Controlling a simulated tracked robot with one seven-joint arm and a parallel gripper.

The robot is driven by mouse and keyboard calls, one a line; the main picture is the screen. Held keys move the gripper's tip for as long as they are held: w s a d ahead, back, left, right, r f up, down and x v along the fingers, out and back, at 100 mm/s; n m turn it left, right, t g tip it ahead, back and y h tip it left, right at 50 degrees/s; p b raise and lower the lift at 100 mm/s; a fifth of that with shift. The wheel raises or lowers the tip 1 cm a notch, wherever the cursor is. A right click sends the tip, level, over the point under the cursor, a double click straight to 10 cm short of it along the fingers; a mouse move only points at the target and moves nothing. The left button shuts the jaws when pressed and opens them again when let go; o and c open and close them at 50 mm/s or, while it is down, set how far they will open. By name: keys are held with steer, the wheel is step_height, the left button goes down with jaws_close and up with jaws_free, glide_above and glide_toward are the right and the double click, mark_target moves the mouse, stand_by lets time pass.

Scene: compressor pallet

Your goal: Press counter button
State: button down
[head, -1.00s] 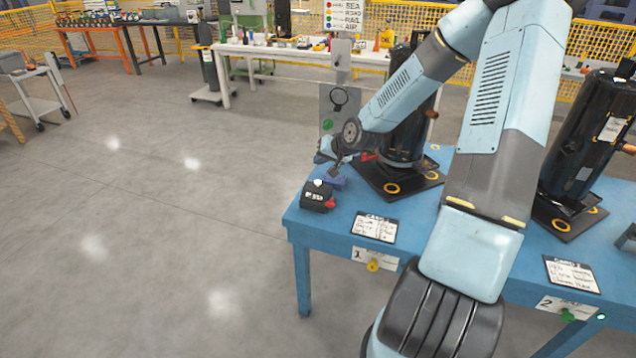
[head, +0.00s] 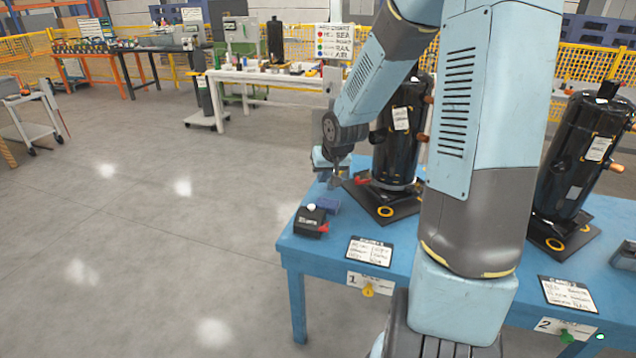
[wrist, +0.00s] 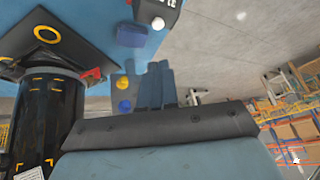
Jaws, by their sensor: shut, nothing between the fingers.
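The counter (head: 311,222) is a small black box with a digit window and a red part on its right. It sits near the left front corner of the blue table (head: 300,252). Its white round button (head: 311,207) is on top; the button also shows at the top of the wrist view (wrist: 158,23). My gripper (head: 335,184) is behind and slightly right of the counter, apart from the button. In the wrist view its fingers (wrist: 155,82) are together and empty. The fingertips are small and partly unclear in the head view.
A small blue block (head: 328,205) lies right behind the counter. A black compressor (head: 392,150) stands on its base to the right, close to my arm. A label card (head: 370,251) lies in front. Floor to the left is clear.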

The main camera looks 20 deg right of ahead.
steer(key=s+r, duration=1.1)
steer(key=s, duration=0.3)
steer(key=s+a+r+h, duration=0.1)
steer(key=s+r, duration=1)
steer(key=s, duration=0.4)
steer(key=shift+a+n, duration=0.2)
steer(key=shift+n, duration=0.2)
steer(key=shift+d, duration=0.1)
